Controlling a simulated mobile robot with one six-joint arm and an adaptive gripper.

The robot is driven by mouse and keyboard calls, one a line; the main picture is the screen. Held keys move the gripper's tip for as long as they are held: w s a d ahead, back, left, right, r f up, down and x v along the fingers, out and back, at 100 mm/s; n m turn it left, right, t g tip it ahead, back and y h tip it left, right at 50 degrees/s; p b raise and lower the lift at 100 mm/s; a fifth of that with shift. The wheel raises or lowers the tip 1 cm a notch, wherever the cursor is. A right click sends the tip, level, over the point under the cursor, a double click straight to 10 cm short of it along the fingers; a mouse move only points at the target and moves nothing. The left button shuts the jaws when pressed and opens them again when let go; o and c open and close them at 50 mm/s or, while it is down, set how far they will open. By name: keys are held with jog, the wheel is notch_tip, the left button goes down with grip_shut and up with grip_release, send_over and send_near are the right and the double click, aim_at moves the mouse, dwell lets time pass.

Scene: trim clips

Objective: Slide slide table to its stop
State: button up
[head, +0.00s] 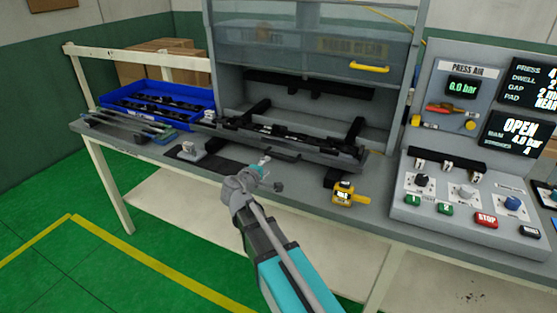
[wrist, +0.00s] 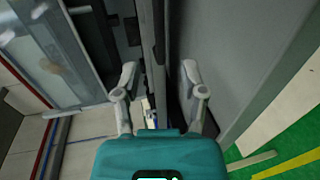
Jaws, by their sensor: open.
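The slide table (head: 325,159) is a long, low grey carriage in front of the press cabinet, with dark trim parts lying along it. A dark handle bar (head: 282,154) sticks out from its front edge. My gripper (head: 268,165) is open and empty, just in front of and below this handle. In the wrist view my two fingers (wrist: 158,74) are spread, with a long dark edge running between them. I cannot tell whether either finger touches it. The rear of the slide table is partly hidden by the trim parts.
A blue bin (head: 195,97) of dark parts stands at the back left. A yellow device (head: 347,194) sits right of my gripper, and a control panel (head: 465,215) stands farther right. The clear guard with its yellow handle (head: 369,67) is raised. A small grey block (head: 194,149) lies left.

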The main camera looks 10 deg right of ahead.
aim_at(277, 158)
jog(key=b+x, duration=0.1)
jog(key=x, duration=0.8)
jog(key=shift+b, duration=0.3)
jog(key=shift+c, duration=0.2)
grip_shut()
jog(key=shift+d, duration=0.1)
